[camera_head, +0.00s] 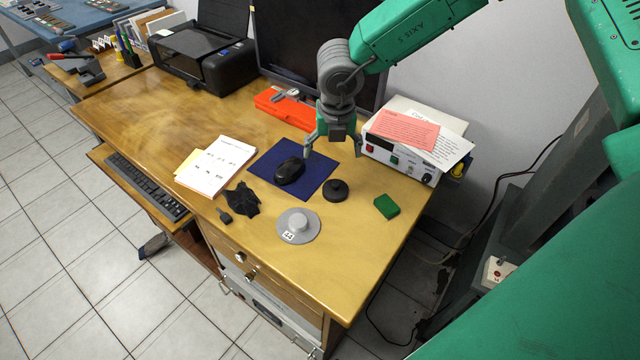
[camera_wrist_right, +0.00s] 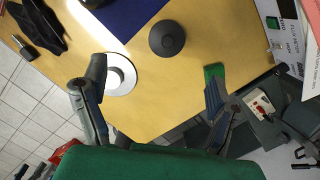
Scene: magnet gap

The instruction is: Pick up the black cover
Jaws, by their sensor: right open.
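In the right wrist view the black cover (camera_wrist_right: 167,38) shows whole, beyond the fingertips. My right gripper (camera_head: 333,151) is open and empty, pointing down above the right part of the mouse pad, behind the cover and apart from it. Its two spread fingers (camera_wrist_right: 152,78) also show in the right wrist view. My left gripper is not in view.
A grey disc (camera_head: 298,227) with a "44" label lies in front of the cover. A green block (camera_head: 386,207) lies to its right. A black mouse (camera_head: 289,171) sits on the blue pad (camera_head: 316,178). A white instrument box (camera_head: 400,160) with papers stands behind right.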

